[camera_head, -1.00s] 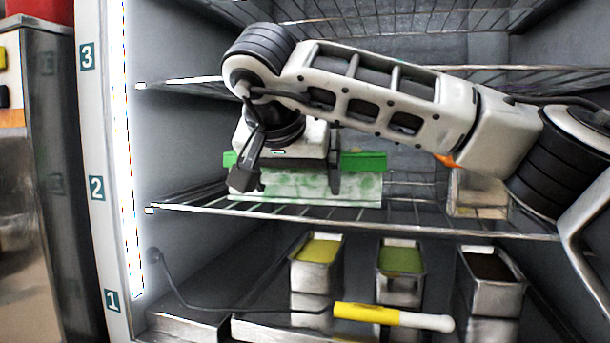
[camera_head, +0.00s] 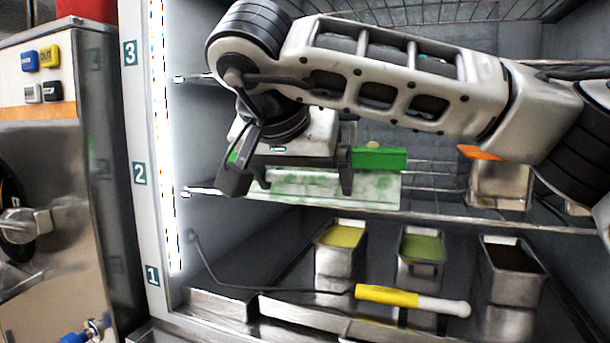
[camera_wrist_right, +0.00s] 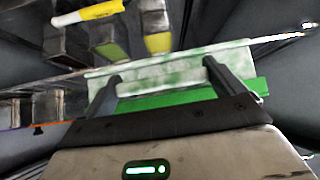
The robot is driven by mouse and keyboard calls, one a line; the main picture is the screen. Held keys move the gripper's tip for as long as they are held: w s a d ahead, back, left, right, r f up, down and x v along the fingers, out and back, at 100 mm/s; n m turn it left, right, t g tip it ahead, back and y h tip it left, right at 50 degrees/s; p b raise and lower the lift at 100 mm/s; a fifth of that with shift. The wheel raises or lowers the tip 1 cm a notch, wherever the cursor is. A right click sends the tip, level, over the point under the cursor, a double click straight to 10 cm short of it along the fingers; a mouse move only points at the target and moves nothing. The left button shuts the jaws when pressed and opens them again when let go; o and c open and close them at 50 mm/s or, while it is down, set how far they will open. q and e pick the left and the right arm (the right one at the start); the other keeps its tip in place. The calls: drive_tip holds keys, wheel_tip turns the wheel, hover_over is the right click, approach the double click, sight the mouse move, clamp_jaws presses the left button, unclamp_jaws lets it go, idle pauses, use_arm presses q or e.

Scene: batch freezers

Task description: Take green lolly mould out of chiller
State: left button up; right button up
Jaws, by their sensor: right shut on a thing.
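The green lolly mould (camera_head: 378,160) has a bright green top bar and a frosted, pale green-white body. It is at the level of shelf 2 (camera_head: 440,217) in the open chiller, by the shelf's front edge. I cannot tell whether it touches the wires. My right gripper (camera_head: 302,187) is above it with its fingers down, shut on it. In the right wrist view, the mould (camera_wrist_right: 170,99) lies between the two fingers of the gripper (camera_wrist_right: 162,72). My arm hides part of the shelf and the mould's middle. My left gripper is out of view.
Metal tubs with yellow (camera_head: 341,236), green (camera_head: 422,248) and dark (camera_head: 511,256) contents stand below. A yellow-and-white probe (camera_head: 412,300) on a cable lies before them. An orange-topped container (camera_head: 497,183) stands right on shelf 2. A steel machine (camera_head: 60,200) stands left.

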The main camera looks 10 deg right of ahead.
drive_tip(key=o, duration=1)
drive_tip(key=shift+c, duration=0.2)
drive_tip(key=shift+r, duration=0.1)
drive_tip(key=p+v, duration=0.1)
drive_tip(key=v, duration=1.5)
